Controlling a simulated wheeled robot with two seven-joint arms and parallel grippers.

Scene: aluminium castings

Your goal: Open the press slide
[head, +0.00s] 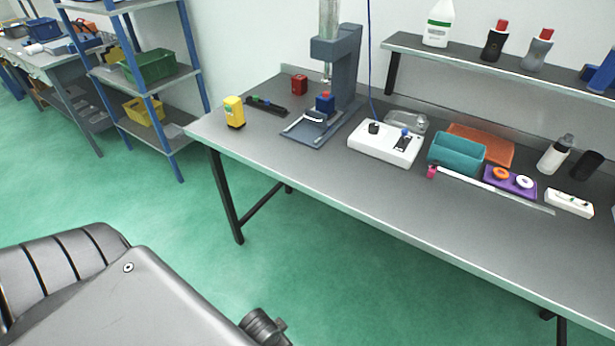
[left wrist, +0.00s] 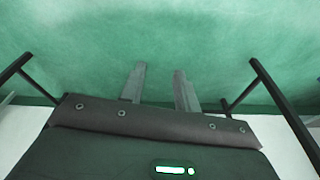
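The press (head: 346,75) stands at the back of the grey workbench, left of centre in the head view. It has a blue-grey column, a clear cylinder (head: 329,25) at the top and a flat base (head: 302,133). My left gripper (left wrist: 160,70) is open and empty above the green floor, away from the bench. My right gripper is not in view.
A yellow box (head: 234,112), a black rail (head: 266,105) and a red block (head: 299,84) are left of the press. A white control box (head: 385,146), a teal bin (head: 456,153) and a purple tray (head: 510,182) are right. The bench's front strip is clear.

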